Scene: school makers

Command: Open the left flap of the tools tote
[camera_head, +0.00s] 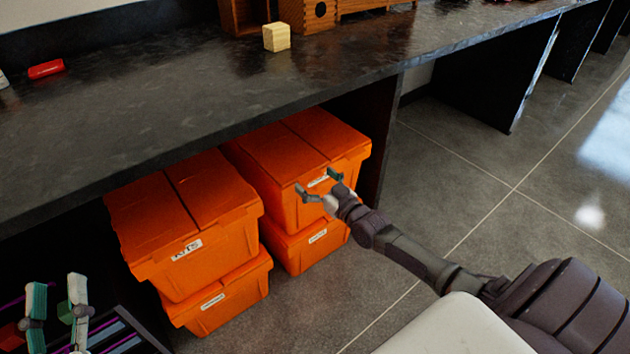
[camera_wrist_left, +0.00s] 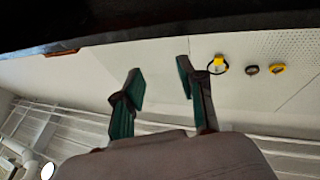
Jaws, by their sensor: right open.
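An orange tote (camera_head: 292,165) with a two-flap lid stands under the counter on the right, on top of another orange tote. Its left flap (camera_head: 262,156) and right flap (camera_head: 317,135) both lie shut. My right gripper partly hides its white label, so I cannot read it. My right gripper (camera_head: 317,182) is open and empty in front of that label. My left gripper (camera_head: 54,300) is at the lower left, away from the totes. The left wrist view shows its fingers (camera_wrist_left: 160,88) apart with nothing between them.
A shut orange tote labelled KITS (camera_head: 180,225) stands to the left on another tote (camera_head: 220,296). The dark counter (camera_head: 190,95) overhangs the totes. A wooden block (camera_head: 276,37) sits on it. The tiled floor (camera_head: 480,165) at right is clear.

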